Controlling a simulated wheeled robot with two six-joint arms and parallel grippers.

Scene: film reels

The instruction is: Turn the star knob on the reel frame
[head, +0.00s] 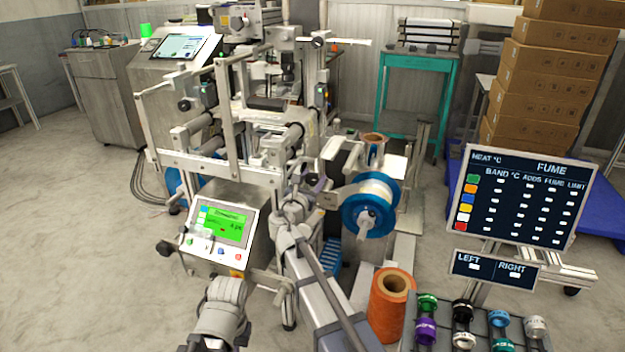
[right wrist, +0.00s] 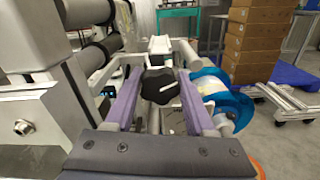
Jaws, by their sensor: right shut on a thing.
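The star knob (right wrist: 160,87) is black with rounded lobes and a small white mark, on the reel frame (right wrist: 187,52). In the right wrist view my right gripper (right wrist: 160,76) has its two purple fingers on either side of the knob, shut on it. In the head view the right gripper (head: 312,187) reaches to the frame just left of the blue-flanged reel (head: 351,218), and the knob cannot be made out there. The reel also shows in the right wrist view (right wrist: 238,108). A link of my left arm shows at the bottom, but its gripper does not.
A lit control panel (head: 222,226) stands left of my right arm. An orange roll (head: 388,305) and a rack of coloured rings (head: 480,318) are at the lower right. A dark FUME board (head: 525,195) stands at the right. Open floor lies at the left.

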